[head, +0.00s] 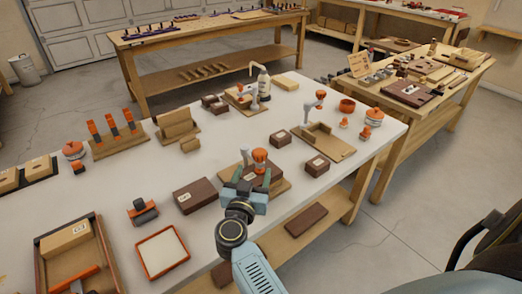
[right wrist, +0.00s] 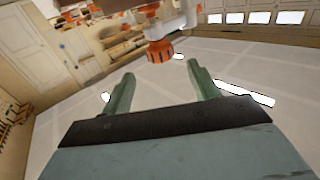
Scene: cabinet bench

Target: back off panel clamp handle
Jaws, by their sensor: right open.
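The panel clamp (head: 245,158) is a pale grey post and arm on a brown block with a wooden base (head: 281,187). Its orange ribbed handle (head: 259,156) stands just beyond my right gripper (head: 252,179). In the right wrist view, the handle (right wrist: 159,50) hangs from the pale clamp arm (right wrist: 182,25), past the tips of my right gripper (right wrist: 160,70) and roughly centred between them. The green fingers are spread apart with nothing between them. My right gripper hides part of the brown block in the head view. My left gripper is not in view.
A similar orange-handled clamp (head: 307,114) stands further right by a wooden tray (head: 333,147). Brown boxes (head: 195,194) and (head: 316,166) sit either side of the clamp. An orange-rimmed tray (head: 162,252) lies front left. Bare white bench shows at the front edge.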

